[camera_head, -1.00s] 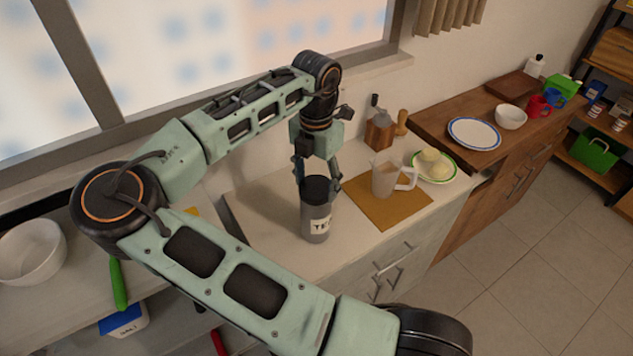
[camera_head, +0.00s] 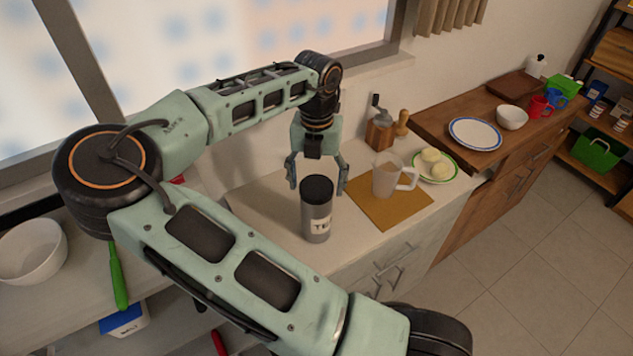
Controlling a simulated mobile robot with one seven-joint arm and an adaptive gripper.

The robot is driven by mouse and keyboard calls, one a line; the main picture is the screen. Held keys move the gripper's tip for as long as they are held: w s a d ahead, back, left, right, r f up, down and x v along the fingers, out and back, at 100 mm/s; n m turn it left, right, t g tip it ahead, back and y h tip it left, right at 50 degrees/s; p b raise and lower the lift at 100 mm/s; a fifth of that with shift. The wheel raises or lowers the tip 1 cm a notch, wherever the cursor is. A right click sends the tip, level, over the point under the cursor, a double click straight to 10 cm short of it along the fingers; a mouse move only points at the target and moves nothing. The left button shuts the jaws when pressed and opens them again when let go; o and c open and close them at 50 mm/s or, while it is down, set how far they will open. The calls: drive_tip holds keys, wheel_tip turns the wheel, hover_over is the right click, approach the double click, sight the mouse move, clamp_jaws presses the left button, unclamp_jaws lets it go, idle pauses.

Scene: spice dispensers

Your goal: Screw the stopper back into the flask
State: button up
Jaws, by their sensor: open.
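The flask (camera_head: 316,218) is a grey cylinder with a pale label lettered in dark, standing upright on the white counter. Its top (camera_head: 317,188) is dark; I cannot tell whether this is the stopper seated in it or the open mouth. No separate stopper shows elsewhere. My gripper (camera_head: 319,188) points down at the flask's top, with its fingers spread to the left and right. The fingers look apart from the flask, and nothing shows between them above its top.
Right of the flask, a clear pitcher (camera_head: 386,177) stands on a brown mat (camera_head: 362,205). Behind are a plate with pale round food (camera_head: 435,166) and a wooden grinder (camera_head: 379,133). The counter front (camera_head: 283,244) left of the flask is clear. A window wall stands behind.

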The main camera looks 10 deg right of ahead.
drive_tip(key=n, duration=0.6)
drive_tip(key=shift+n, duration=0.4)
drive_tip(key=n, duration=1.1)
drive_tip(key=shift+w, duration=0.1)
drive_tip(key=n, duration=0.4)
drive_tip(key=shift+n+b, duration=0.3)
drive_tip(key=shift+b, duration=0.1)
drive_tip(key=c, duration=1.2)
drive_tip(key=shift+r+m+p, duration=0.15)
drive_tip(key=shift+m+p, duration=0.35)
drive_tip(key=shift+m, duration=0.1)
drive_tip(key=shift+c, duration=0.2)
drive_tip(key=shift+f+m, duration=0.2)
drive_tip(key=shift+m, duration=0.9)
drive_tip(key=m, duration=0.5)
drive_tip(key=shift+m, duration=0.4)
